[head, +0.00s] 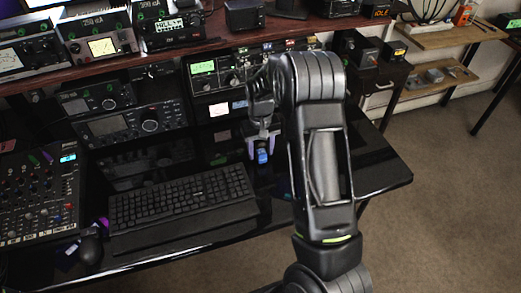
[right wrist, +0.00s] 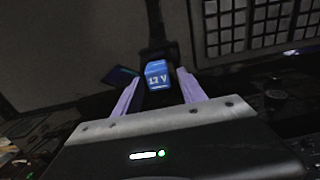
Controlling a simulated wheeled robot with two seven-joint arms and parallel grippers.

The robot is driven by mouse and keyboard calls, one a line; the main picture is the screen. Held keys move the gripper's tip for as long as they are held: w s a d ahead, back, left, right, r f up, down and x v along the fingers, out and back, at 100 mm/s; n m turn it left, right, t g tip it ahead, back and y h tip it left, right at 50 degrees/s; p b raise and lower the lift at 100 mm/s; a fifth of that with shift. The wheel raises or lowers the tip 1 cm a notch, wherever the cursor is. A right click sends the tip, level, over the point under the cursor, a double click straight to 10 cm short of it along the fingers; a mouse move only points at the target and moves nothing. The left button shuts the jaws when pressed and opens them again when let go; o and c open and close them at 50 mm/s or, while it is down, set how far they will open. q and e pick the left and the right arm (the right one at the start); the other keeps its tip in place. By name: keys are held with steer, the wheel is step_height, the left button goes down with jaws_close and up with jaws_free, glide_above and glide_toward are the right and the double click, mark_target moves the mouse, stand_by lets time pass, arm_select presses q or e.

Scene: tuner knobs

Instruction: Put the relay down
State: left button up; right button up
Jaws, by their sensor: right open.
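The relay (right wrist: 157,75) is a small blue block marked "12 V". In the right wrist view it sits between the two pale purple fingers of my right gripper (right wrist: 160,88). Gaps show on both sides of the relay, so the fingers are open around it. In the head view the relay (head: 262,156) shows as a small blue spot between the fingers of my right gripper (head: 262,149), low over the glossy black desk (head: 375,172), right of the keyboard. Whether its underside touches the desk is hard to tell. My left gripper is not in view.
The keyboard (head: 180,198) lies to the left, with a mouse (head: 90,250) and a mixer (head: 40,200) beyond it. Radio units (head: 130,122) stand behind under a raised shelf (head: 180,55). A dark flat item (right wrist: 120,75) lies beside the relay. The desk's right end is clear.

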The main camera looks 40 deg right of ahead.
step_height(320, 180, up, 12)
steer(key=b, duration=0.1)
stand_by(0.9)
